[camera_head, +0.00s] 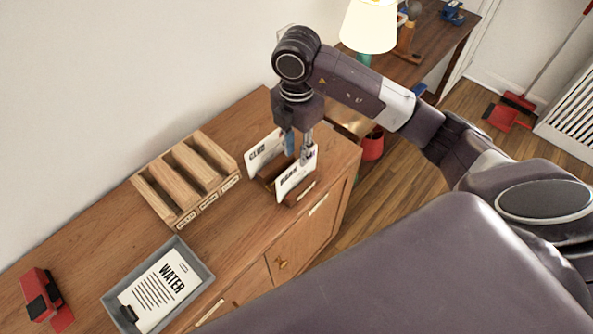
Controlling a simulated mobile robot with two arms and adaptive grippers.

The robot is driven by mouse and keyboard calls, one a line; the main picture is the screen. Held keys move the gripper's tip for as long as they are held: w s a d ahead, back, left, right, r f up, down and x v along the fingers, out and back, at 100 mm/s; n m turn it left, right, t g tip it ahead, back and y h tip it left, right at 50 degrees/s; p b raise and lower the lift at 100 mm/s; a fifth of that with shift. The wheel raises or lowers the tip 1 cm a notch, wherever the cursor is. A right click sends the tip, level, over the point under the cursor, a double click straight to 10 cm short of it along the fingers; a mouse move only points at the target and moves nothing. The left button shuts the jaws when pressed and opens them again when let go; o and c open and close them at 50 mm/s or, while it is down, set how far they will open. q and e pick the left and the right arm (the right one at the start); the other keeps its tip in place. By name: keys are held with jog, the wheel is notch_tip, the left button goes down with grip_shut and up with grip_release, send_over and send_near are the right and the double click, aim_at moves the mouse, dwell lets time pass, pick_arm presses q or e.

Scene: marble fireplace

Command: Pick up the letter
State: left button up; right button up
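A white letter marked BANK (292,184) stands upright in a small wooden letter holder (305,194) at the right end of the cabinet top. A second white letter, which seems to read CLUB (261,154), stands behind it in the same holder. A letter marked WATER (165,287) lies flat in a grey tray (205,275) at the front left. My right gripper (299,157) points down over the holder. Its fingers are visibly apart, and one fingertip overlaps the upper right corner of the BANK letter. Whether it touches is unclear. My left gripper is out of view.
A wooden sorter (184,178) with labelled slots stands against the wall, left of the holder. A red device (44,300) sits at the far left. A lamp (369,25) stands behind my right arm. Bare cabinet top lies between sorter and holder.

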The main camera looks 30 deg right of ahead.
aim_at(297, 161)
notch_tip(297, 161, down, 4)
jog(key=shift+r+p, duration=0.15)
jog(key=shift+p, duration=0.75)
jog(key=shift+f, duration=0.65)
grip_shut()
